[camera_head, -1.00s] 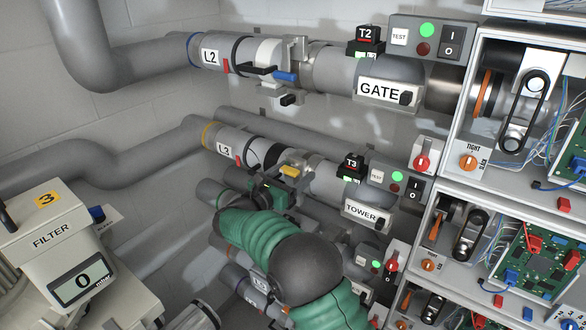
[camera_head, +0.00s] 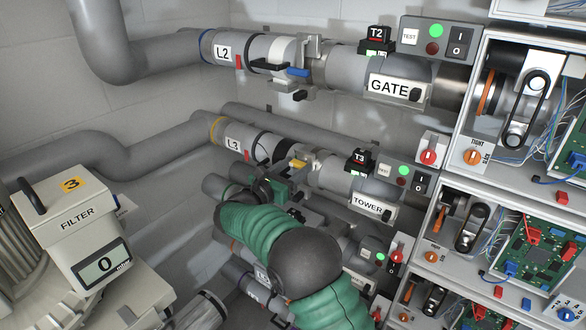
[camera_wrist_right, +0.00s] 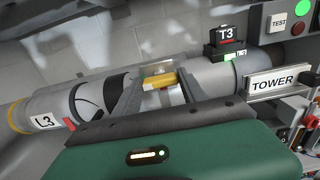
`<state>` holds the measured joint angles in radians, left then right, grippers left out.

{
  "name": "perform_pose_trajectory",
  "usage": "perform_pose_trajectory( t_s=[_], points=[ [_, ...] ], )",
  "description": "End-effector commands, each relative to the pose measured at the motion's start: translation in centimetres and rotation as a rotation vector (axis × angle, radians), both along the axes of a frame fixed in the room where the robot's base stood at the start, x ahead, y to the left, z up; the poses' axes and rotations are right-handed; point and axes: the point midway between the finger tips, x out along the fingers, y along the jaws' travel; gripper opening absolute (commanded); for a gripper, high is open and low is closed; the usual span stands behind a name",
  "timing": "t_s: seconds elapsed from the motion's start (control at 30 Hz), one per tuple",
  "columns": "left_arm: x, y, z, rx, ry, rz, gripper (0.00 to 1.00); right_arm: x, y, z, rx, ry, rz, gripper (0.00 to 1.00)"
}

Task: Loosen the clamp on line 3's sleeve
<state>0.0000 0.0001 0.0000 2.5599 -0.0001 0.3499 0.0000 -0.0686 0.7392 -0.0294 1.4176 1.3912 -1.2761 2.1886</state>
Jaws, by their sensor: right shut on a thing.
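Line 3's grey pipe carries an L3 label (camera_head: 233,144) and a black-banded sleeve (camera_wrist_right: 95,98). A yellow clamp lever (camera_head: 298,164) sits on its clamp, right of the sleeve's black band. My right gripper (camera_head: 287,178), on a green-sleeved arm, reaches it from below. In the right wrist view the two grey fingers (camera_wrist_right: 158,92) stand on either side of the yellow lever (camera_wrist_right: 158,81), shut on it. The fingertips' exact contact is too small to make out. The clamp's lower part is hidden behind the gripper. My left gripper is not in view.
Above runs line 2 (camera_head: 222,53) with a blue lever (camera_head: 298,72) and a GATE sign (camera_head: 396,88). The T3 box (camera_head: 363,161) and TOWER sign (camera_head: 367,206) stand right of the clamp. Open electrical cabinets fill the right side. A filter unit (camera_head: 77,217) stands lower left.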

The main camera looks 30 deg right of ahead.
Motion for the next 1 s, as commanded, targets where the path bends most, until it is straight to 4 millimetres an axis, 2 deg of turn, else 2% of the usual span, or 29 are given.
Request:
perform_pose_trajectory(
  t_s=[0.27,0.47,0.7,1.0],
  points=[
    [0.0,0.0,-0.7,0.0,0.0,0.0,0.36,0.0,-0.1,-0.5,-0.009,0.032,0.001,0.09],
    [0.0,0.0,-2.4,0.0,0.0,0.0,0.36,0.0,-0.1,-0.8,-0.044,0.12,0.0,0.09],
    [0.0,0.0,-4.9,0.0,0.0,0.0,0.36,0.0,-0.1,-0.9,-0.118,0.303,-0.001,0.09],
    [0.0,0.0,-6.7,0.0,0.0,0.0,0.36,-0.1,-0.1,-0.8,-0.225,0.569,-0.003,0.09]
  ],
)
